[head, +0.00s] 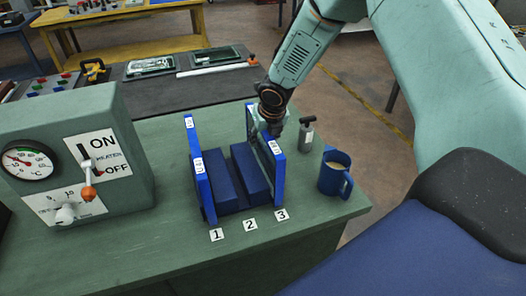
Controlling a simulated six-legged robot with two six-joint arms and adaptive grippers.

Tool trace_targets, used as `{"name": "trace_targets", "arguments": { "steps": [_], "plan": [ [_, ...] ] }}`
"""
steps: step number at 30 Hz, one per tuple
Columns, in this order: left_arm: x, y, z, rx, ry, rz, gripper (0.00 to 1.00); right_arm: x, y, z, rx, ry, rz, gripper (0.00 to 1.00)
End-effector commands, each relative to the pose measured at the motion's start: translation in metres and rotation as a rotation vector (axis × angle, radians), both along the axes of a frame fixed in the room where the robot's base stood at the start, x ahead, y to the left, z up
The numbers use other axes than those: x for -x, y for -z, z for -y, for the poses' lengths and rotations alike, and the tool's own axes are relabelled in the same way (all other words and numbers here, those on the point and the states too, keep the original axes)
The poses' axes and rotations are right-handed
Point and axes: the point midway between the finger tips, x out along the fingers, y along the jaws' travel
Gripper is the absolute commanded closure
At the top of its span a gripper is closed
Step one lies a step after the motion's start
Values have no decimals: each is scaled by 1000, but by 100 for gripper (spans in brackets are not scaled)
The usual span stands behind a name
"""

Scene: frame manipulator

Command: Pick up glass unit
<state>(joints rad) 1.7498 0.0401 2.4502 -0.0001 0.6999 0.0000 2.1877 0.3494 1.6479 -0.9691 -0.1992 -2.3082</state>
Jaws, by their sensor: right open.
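A blue rack (232,202) stands on the green table, with labels 1, 2 and 3 in front of it. Two tall, thin blue upright panels stand in it, a left panel (205,188) near label 1 and a right panel (278,172) near label 3. Both bear small white tags. Lower blue blocks lie between them. I cannot tell which part is the glass unit; no clear glass shows. My right gripper (272,128) points down at the upper part of the right panel. It is open, and its fingertips are partly hidden. My left gripper is not in view.
A blue mug (335,174) and a small dark-topped bottle (306,134) stand just right of the rack. A green heater box (128,150) with a dial and an orange-knobbed lever stands at left. A dark bench (190,92) lies behind.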

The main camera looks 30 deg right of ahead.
Motion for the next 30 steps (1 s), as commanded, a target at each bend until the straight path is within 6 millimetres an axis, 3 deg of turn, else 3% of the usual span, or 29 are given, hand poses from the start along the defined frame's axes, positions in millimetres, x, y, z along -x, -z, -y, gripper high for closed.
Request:
{"name": "trace_targets", "arguments": {
  "steps": [6, 15, 30],
  "plan": [
    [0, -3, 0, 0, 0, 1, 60, -10, 19, 2, 0, 0, 1, 53],
    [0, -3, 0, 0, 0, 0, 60, -12, 21, 2, 0, 0, 1, 54],
    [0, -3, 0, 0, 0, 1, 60, -12, 21, 3, 0, 1, 2, 96]
  ]
}}
